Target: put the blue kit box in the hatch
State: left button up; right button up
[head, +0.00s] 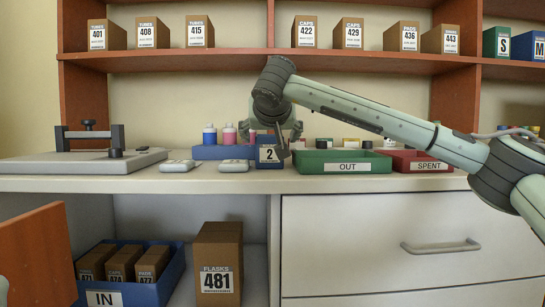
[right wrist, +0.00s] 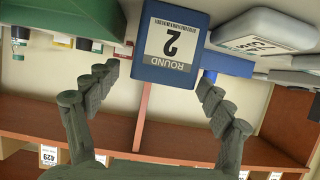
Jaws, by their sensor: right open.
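My right gripper (head: 272,134) is open above and around the top of the box. In the right wrist view, its fingertips (right wrist: 160,72) lie on either side of the box's top edge; contact cannot be told. My left gripper is not in view. No part is marked as the hatch; an open cupboard (head: 150,220) shows below the counter.
A green OUT tray (head: 343,168) stands close right of the box, with a red SPENT tray (head: 428,168) beyond it. A blue rack (head: 207,153) with bottles and pale labelled cases (head: 234,166) lie left. A shelf (head: 160,60) runs above. The cupboard holds a blue IN bin (head: 140,294) and a FLASKS carton (head: 218,250).

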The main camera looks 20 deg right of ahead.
jog(key=b+x, duration=0.1)
jog(key=x, duration=0.4)
jog(key=shift+w, duration=0.4)
jog(key=c, duration=1.2)
jog(key=shift+c, duration=0.5)
jog(key=shift+r, duration=0.1)
